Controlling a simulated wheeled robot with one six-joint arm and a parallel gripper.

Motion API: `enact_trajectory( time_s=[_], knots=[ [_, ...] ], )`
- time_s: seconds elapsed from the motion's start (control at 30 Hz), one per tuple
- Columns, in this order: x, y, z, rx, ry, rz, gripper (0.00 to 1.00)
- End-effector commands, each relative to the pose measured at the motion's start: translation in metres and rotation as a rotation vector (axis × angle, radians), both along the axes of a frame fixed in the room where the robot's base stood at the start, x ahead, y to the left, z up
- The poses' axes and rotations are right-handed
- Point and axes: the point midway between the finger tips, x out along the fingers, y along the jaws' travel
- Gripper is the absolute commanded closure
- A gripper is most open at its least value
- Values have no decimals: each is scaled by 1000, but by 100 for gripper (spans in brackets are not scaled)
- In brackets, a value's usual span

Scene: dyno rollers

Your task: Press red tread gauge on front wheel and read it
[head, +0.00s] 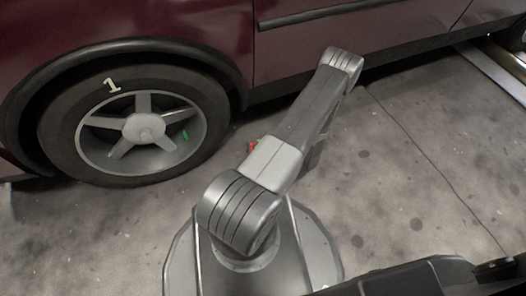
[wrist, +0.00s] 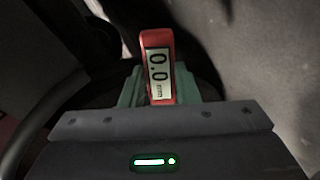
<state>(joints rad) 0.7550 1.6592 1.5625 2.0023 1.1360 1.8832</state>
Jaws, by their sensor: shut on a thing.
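The red tread gauge (wrist: 170,42) is in my gripper (wrist: 158,92) in the wrist view, standing up between the two greenish fingers. Its display faces the camera and reads 0.0 mm. My gripper is shut on it. In the head view my arm hides most of the gripper; a small red bit, probably the gauge (head: 251,147), shows beside the arm. The front wheel (head: 58,138) is at the left, marked with a white 1, with a grey five-spoke rim. The red bit appears apart from the tyre, to its right.
The dark red car body (head: 300,50) spans the top. A small green piece (head: 185,135) shows on the rim. The concrete floor (head: 400,170) is clear at the right. A pale metal rail (head: 495,75) lies at the far upper right.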

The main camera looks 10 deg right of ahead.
Motion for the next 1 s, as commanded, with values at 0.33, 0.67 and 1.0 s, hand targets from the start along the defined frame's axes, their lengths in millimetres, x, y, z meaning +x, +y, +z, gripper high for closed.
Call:
enact_trajectory(
  time_s=[0.33, 0.67, 1.0],
  knots=[
    [28, 7, 1, -1, -2, 4, 94],
    [54, 13, 0, -1, -1, 3, 94],
    [80, 20, 0, -1, -1, 3, 94]
  ],
)
